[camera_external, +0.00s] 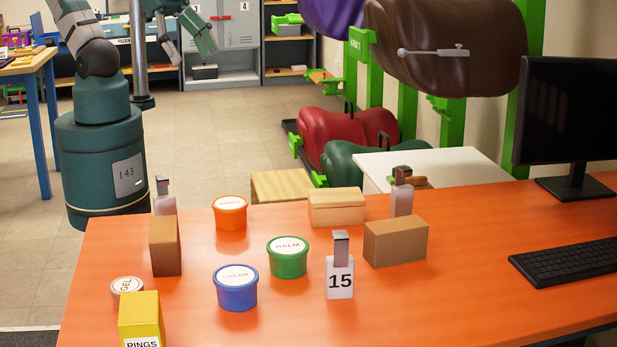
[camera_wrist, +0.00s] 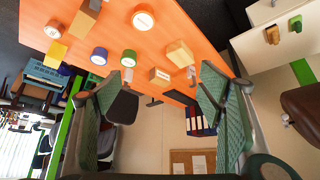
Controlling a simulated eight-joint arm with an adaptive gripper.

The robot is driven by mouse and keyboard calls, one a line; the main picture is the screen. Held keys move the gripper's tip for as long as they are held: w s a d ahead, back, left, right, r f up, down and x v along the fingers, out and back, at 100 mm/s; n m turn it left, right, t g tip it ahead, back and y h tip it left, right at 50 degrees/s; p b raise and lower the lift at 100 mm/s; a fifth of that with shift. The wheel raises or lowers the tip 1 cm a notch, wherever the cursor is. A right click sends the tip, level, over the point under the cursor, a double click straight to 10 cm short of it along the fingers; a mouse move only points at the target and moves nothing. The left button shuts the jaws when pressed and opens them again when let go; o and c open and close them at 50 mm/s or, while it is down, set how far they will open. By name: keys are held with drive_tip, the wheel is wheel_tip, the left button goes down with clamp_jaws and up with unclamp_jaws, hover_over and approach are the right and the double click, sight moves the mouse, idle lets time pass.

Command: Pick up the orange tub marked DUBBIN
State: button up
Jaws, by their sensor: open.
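The orange tub (camera_external: 230,216) with a white-labelled lid stands upright near the far edge of the orange table; its label is too small to read here. In the wrist view the orange tub (camera_wrist: 143,19) shows at the top, its orange side blending with the table. My gripper (camera_external: 190,47) is up behind the table, left of and well apart from the tub. In the wrist view my gripper (camera_wrist: 158,88) has its two green fingers wide apart with nothing between them.
A blue CREAM tub (camera_external: 236,290), green BALM tub (camera_external: 288,259) and GEL tub (camera_external: 127,286) stand nearer the camera. A brown box (camera_external: 165,246) is left of the orange tub, a wooden box (camera_external: 336,208) to its right. A 15 tag (camera_external: 340,279) stands in front.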

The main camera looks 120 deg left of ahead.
drive_tip(key=shift+w, duration=0.1)
drive_tip(key=n+g+h+b, duration=0.2)
drive_tip(key=n+g+b, duration=0.35)
drive_tip(key=n, duration=1.25)
hover_over(230, 201)
drive_tip(key=a+p, duration=0.1)
drive_tip(key=shift+g, duration=0.55)
wheel_tip(230, 201, down, 26)
drive_tip(key=shift+a+f, duration=0.1)
drive_tip(key=shift+f, duration=0.05)
drive_tip(key=shift+f+n, duration=0.3)
drive_tip(key=shift+f, duration=0.5)
drive_tip(key=shift+d+f, duration=0.15)
drive_tip(key=shift+f, duration=0.5)
drive_tip(key=shift+d+f, duration=0.15)
drive_tip(key=shift+f, duration=0.45)
